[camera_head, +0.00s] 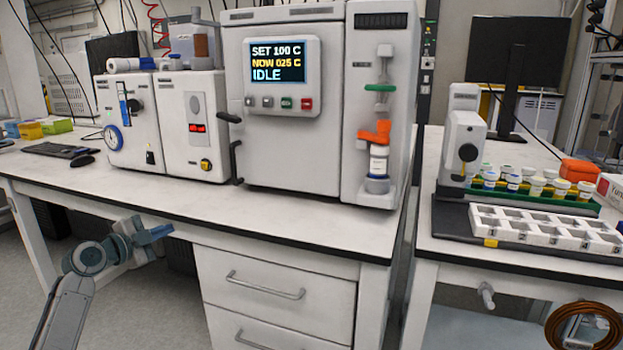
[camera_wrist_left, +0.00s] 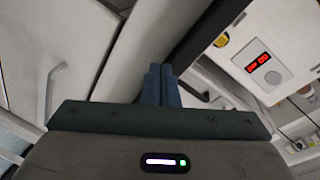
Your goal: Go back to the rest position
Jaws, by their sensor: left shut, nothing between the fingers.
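My left gripper (camera_head: 160,232) is in front of the main bench, at about the height of its front edge and to the left of the drawers. In the left wrist view its fingers (camera_wrist_left: 160,84) are pressed together, with nothing between them. My left arm comes up from the lower left of the head view. The pressure reactor (camera_head: 290,150) stands on the bench, and its screen reads SET 100 C, NOW 025 C, IDLE. My right gripper is in neither view.
The bench top (camera_head: 130,193) has a clear strip along its front edge. White drawers (camera_head: 275,290) sit below it. Two smaller units (camera_head: 195,135) stand left of the reactor. On the right bench are capped vials (camera_head: 513,181) and a numbered white tray (camera_head: 545,232). A gap separates the benches.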

